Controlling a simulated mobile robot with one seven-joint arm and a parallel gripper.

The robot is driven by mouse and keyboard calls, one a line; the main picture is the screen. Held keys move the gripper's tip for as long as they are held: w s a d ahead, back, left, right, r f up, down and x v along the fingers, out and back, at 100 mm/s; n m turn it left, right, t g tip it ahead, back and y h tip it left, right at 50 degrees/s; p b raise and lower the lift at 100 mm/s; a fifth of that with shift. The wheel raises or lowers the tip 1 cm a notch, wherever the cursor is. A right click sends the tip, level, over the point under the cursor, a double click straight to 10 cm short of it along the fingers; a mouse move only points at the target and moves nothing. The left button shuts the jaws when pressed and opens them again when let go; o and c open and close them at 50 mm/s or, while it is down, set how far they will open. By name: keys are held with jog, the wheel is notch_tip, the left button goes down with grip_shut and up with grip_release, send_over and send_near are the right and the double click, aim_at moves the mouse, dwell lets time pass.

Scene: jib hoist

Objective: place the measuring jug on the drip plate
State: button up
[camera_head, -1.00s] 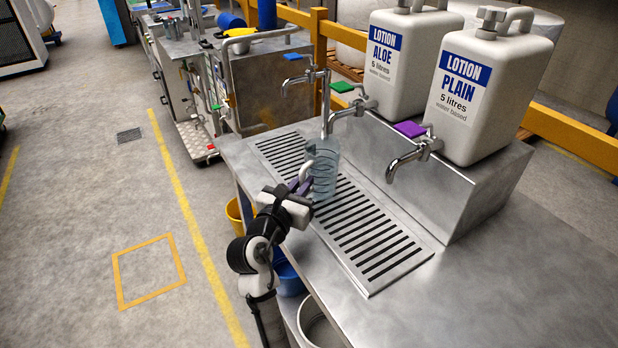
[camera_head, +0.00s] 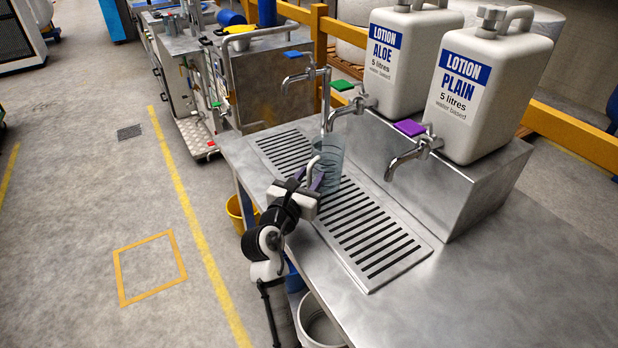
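The measuring jug (camera_head: 329,160) is clear, blue-tinted and upright, under the tap with the green lever. Its pale handle faces my gripper. The drip plate (camera_head: 418,256) is a slotted steel plate along the front of the bench, below the taps. The jug's base overlaps the plate in the picture; I cannot tell whether it touches. My gripper (camera_head: 314,178), with purple fingers, is at the jug's handle and seems to be around it. The finger gap is partly hidden by the wrist and too small to judge.
Taps with blue (camera_head: 292,54), green (camera_head: 343,85) and purple (camera_head: 410,127) levers stand behind the plate. Two white lotion containers (camera_head: 482,95) stand above them. The bench's right side (camera_head: 500,270) is clear. A yellow bucket (camera_head: 236,212) is below the bench's left edge.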

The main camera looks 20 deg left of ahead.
jog(key=shift+r, duration=0.2)
jog(key=s, duration=0.4)
jog(key=s+b, duration=0.1)
jog(key=s, duration=0.7)
jog(key=shift+a, duration=0.4)
